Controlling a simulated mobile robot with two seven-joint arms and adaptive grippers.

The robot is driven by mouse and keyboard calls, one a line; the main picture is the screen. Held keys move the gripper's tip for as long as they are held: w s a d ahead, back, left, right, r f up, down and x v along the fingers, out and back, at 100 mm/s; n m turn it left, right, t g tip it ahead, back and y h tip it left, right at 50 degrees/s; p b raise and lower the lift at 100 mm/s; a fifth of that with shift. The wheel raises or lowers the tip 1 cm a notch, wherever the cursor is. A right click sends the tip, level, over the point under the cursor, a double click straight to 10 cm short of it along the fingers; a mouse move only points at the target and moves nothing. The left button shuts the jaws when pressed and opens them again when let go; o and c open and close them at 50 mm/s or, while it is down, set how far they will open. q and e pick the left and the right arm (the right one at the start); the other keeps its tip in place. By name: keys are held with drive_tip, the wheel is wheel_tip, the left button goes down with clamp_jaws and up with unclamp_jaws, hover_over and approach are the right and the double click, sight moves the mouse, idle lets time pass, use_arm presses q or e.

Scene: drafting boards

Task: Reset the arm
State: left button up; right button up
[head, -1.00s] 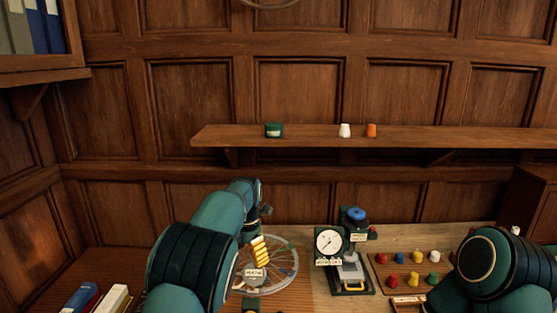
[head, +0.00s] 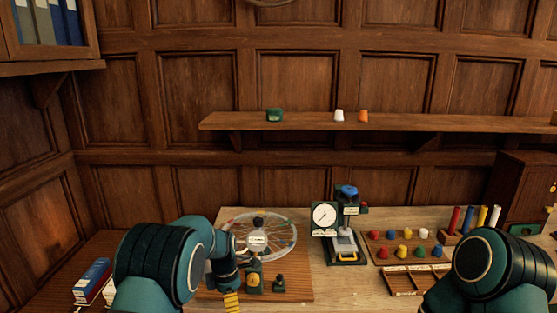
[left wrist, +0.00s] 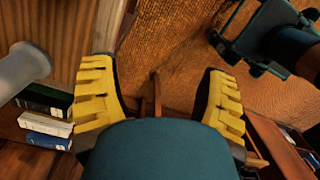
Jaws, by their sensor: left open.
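My left arm (head: 165,262) comes in from the lower left of the head view. My left gripper (head: 232,301) points down near the bottom edge, in front of the spoked wheel, partly cut off there. In the left wrist view the left gripper (left wrist: 160,98) has its two yellow ridged fingers wide apart with nothing between them. My right arm (head: 490,265) shows at the lower right of the head view, and its gripper is out of view. A dark teal part (left wrist: 270,35) shows at the upper right of the left wrist view; I cannot tell what it is.
A spoked wheel (head: 284,222) lies on the bench behind the left gripper. A dial gauge stand (head: 325,217), a board of coloured pegs (head: 376,239) and a divided tray (head: 403,283) lie to the right. Books (head: 92,278) lie at left. A wall shelf (head: 420,122) is above.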

use_arm(q)
drive_tip(key=s+a+f+m+h+b, duration=0.1)
drive_tip(key=s+f+m+b, duration=0.3)
drive_tip(key=s+f+m, duration=0.7)
drive_tip(key=s+d+f+m+t+h+b, duration=0.1)
drive_tip(key=s+f+m, duration=0.3)
drive_tip(key=s, duration=0.5)
drive_tip(key=s+d+f+m+t+h+b, duration=0.1)
drive_tip(key=s+d+f+m+b, duration=0.1)
drive_tip(key=s, duration=0.7)
wheel_tip(320, 180, down, 3)
drive_tip(key=shift+d+r+m, duration=0.15)
drive_tip(key=shift+d+m, duration=0.4)
drive_tip(key=shift+m, duration=0.55)
